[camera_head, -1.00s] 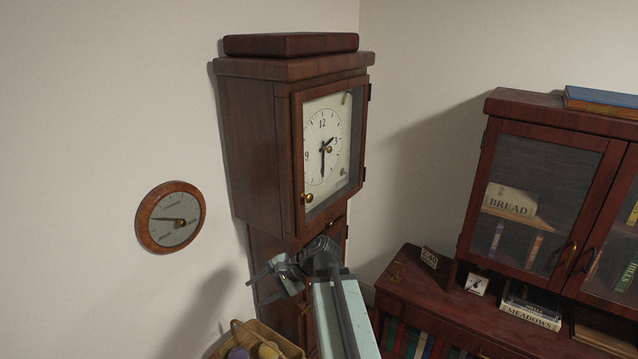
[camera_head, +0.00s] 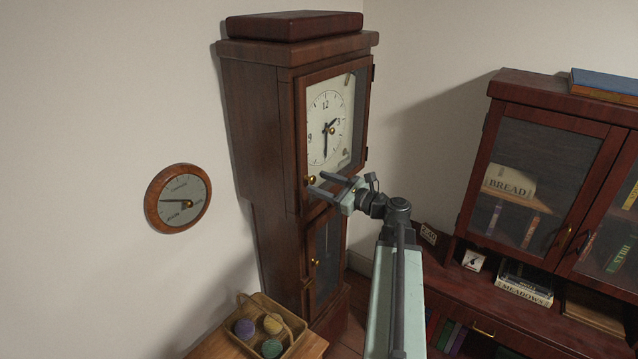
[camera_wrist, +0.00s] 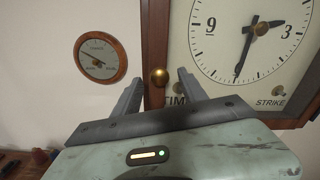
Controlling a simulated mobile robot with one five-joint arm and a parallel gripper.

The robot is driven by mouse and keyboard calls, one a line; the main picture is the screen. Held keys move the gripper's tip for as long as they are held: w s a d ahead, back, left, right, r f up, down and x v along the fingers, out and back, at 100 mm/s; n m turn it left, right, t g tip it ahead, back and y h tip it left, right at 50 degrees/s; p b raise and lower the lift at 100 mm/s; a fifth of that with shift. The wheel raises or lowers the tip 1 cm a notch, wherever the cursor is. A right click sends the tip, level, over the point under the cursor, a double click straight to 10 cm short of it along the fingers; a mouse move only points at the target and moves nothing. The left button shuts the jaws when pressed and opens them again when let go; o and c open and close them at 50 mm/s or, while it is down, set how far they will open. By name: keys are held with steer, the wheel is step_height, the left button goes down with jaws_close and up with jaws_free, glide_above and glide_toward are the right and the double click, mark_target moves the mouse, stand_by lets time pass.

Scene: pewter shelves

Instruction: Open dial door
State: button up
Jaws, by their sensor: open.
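The dial door (camera_head: 302,130) is the wood-framed glass door over the white clock face (camera_head: 328,125), near the top of the tall clock. It looks shut, with hinges on its right edge. Its brass knob (camera_head: 310,180) is at the lower left of the frame. My gripper (camera_head: 318,184) is open, with its fingers pointing left at the knob's height. In the wrist view the knob (camera_wrist: 159,77) shows between and just beyond the two open fingertips (camera_wrist: 158,82). I cannot tell whether the fingers reach around it.
A lower clock door with its own knob (camera_head: 315,262) is below. A round wall dial (camera_head: 178,198) hangs at left. A basket of yarn balls (camera_head: 265,328) stands on a small table at bottom left. A glazed cabinet (camera_head: 545,165) stands at right.

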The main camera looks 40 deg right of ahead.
steer(key=shift+w+a, duration=0.2)
steer(key=shift+w, duration=0.35)
jaws_close()
stand_by(1.0)
